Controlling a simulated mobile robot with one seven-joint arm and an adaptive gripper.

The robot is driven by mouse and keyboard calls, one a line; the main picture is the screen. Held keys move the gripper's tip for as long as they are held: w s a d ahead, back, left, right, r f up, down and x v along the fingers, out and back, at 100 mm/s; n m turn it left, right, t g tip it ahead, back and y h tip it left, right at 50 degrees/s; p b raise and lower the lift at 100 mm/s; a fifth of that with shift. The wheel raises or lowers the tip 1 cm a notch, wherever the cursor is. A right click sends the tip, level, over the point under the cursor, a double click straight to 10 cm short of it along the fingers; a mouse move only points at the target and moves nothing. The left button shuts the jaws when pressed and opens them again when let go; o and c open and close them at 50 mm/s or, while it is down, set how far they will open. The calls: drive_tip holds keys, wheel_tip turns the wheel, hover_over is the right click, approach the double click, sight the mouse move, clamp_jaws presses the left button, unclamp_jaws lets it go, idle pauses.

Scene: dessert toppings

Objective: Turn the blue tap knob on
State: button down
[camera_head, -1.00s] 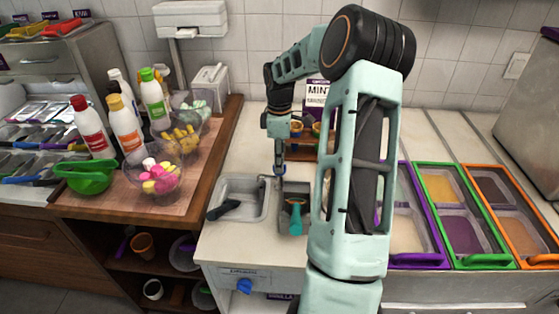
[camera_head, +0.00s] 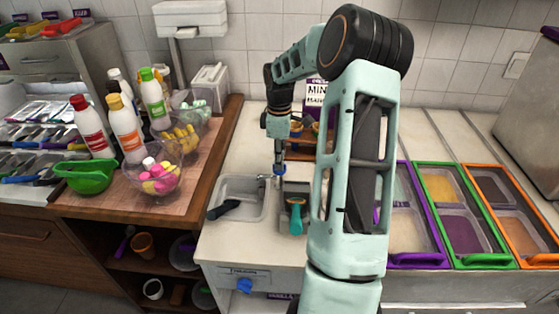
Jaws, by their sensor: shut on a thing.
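The tap (camera_head: 264,177) is a small metal spout at the back right edge of the steel sink (camera_head: 240,184). The blue tap knob (camera_head: 280,169) is a small blue spot beside it, at the tip of my gripper (camera_head: 279,160). My gripper points straight down and is shut on the knob. The fingers are tiny in this view and cover part of the knob, so its exact angle is hard to see.
A dark-handled scoop (camera_head: 225,208) lies in the sink. A teal-handled scoop (camera_head: 296,217) rests in the small basin to the right. A blue dial (camera_head: 244,286) is on the counter front. Topping tubs (camera_head: 464,232) stand right, bottles (camera_head: 126,128) left.

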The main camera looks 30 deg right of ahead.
drive_tip(key=m, duration=0.5)
drive_tip(key=shift+b, duration=0.3)
drive_tip(key=m, duration=0.5)
drive_tip(key=shift+m+b, duration=0.3)
drive_tip(key=shift+m, duration=0.1)
drive_tip(key=m, duration=0.6)
drive_tip(key=shift+m, duration=0.4)
drive_tip(key=c, duration=2)
unclamp_jaws()
wheel_tip(320, 180, up, 12)
drive_tip(key=shift+r, duration=0.1)
